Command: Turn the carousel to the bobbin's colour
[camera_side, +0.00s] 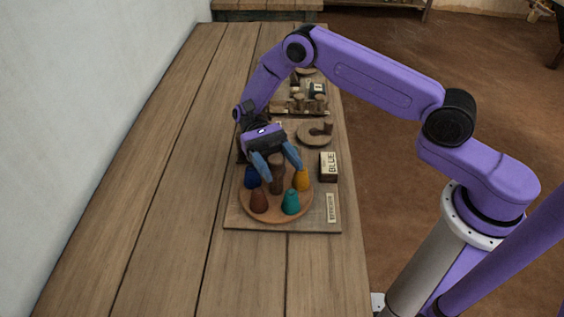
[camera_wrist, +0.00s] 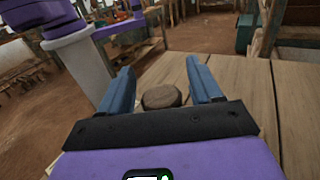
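The carousel (camera_side: 275,213) is a round wooden disc on a board at the middle of the table. It bears a blue bobbin (camera_side: 251,178), a dark red bobbin (camera_side: 259,201), a teal bobbin (camera_side: 291,202) and an orange-yellow bobbin (camera_side: 301,180). A brown wooden post (camera_side: 277,178) stands at its centre. A block (camera_side: 328,167) marked "BLUE" stands at the board's right side. My gripper (camera_side: 276,172) is open, its blue fingers spread above the carousel around the post's top. In the wrist view the round post top (camera_wrist: 161,97) shows between the fingertips (camera_wrist: 161,80); contact cannot be told.
A small round wooden piece with a peg (camera_side: 315,134) lies behind the carousel. Further back is a board (camera_side: 300,106) with several pegs. A labelled strip (camera_side: 331,208) is on the carousel's board. The table's left side (camera_side: 150,200) is clear, with a wall beyond it.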

